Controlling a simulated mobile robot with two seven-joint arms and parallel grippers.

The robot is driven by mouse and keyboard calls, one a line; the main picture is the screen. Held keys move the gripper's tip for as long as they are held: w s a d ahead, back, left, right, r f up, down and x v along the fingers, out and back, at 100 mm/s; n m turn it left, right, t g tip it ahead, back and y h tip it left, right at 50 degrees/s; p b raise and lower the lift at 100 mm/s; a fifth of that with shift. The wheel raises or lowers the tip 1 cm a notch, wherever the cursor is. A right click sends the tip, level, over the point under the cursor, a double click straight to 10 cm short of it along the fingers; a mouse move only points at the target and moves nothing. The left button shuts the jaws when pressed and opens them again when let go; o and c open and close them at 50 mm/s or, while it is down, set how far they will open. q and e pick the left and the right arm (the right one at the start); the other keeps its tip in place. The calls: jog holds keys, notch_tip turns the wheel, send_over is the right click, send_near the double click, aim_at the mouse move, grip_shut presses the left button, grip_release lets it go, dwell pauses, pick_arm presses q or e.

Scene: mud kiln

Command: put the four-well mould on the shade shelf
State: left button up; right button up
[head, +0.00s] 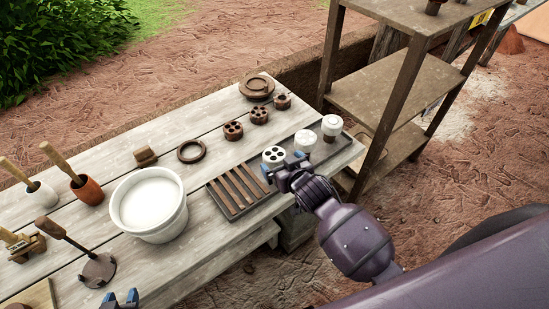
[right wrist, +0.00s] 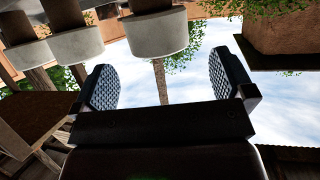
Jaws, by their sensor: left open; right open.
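The four-well mould (head: 274,155) is a white round block with dark wells in its top. It stands upright at the front right of the bench, beside a slatted tray. My right gripper (head: 284,170) is open close in front of it, and its fingers partly hide its lower side. In the right wrist view, which is upside down, the white block (right wrist: 158,36) nearest the line between my open fingers (right wrist: 170,88) seems to be this mould, not gripped. My left gripper (head: 120,299) is open and empty at the bottom edge. The shade shelf (head: 385,95) is a wooden rack at the right.
Two more white blocks, one (head: 305,140) and another (head: 331,125), stand right of the mould. Brown holed pieces (head: 233,130) stand behind. A white bucket (head: 148,204) and the slatted tray (head: 232,213) are to the left. The rack's middle board (head: 375,95) looks clear.

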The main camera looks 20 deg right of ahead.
aim_at(274, 156)
jog(key=shift+f+x, duration=0.15)
jog(key=shift+x, duration=1.4)
jog(key=shift+f+x, duration=0.15)
jog(key=shift+x, duration=1.4)
jog(key=shift+s+d, duration=0.1)
jog(key=shift+d, duration=0.05)
jog(key=c, duration=0.9)
jog(key=shift+c, duration=1.3)
jog(key=shift+r, duration=0.15)
